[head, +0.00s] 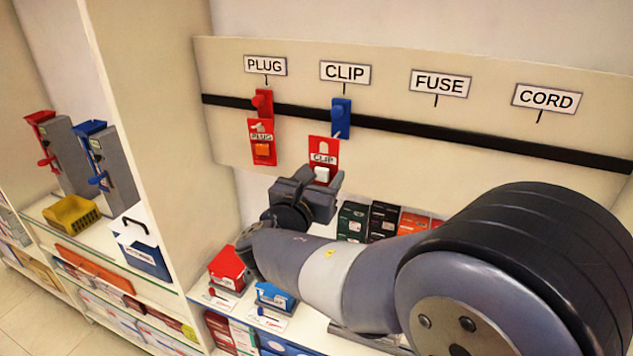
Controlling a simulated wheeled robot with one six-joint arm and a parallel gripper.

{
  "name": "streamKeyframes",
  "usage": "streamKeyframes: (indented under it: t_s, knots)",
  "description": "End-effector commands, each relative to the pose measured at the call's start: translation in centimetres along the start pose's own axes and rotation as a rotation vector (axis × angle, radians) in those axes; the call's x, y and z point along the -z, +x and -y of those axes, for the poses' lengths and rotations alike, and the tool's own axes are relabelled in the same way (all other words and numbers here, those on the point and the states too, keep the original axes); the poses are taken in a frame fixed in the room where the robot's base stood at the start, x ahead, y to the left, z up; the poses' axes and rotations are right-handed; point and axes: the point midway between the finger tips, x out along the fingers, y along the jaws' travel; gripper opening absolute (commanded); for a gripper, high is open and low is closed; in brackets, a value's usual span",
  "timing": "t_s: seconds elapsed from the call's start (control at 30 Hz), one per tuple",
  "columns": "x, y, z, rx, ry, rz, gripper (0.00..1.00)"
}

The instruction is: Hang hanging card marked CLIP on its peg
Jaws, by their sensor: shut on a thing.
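The red hanging card marked CLIP (323,157) is upright, with a white piece on its lower front. My gripper (321,184) is shut on its lower end. The blue peg (341,118) is on the black rail below the CLIP sign (345,72). The card's top edge shows just below and slightly left of this peg. I cannot tell how far the card is in front of the board, or whether it touches the peg.
A red PLUG card (262,142) hangs on the red peg (262,101) to the left. FUSE (440,83) and CORD (546,98) signs are to the right. Boxes (353,221) stand behind my arm. Red (227,268) and blue (275,295) items are on the lower shelf.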

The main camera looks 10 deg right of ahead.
Motion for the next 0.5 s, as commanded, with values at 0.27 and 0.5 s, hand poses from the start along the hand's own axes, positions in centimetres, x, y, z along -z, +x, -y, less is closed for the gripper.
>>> streamKeyframes:
  t_s: [0.27, 0.5]
  knots:
    - [0.2, 1.7, 0.0, 0.002, 0.0, 0.0, 0.41]
    - [0.3, 3.2, 0.1, 0.003, 0.0, -0.001, 0.41]
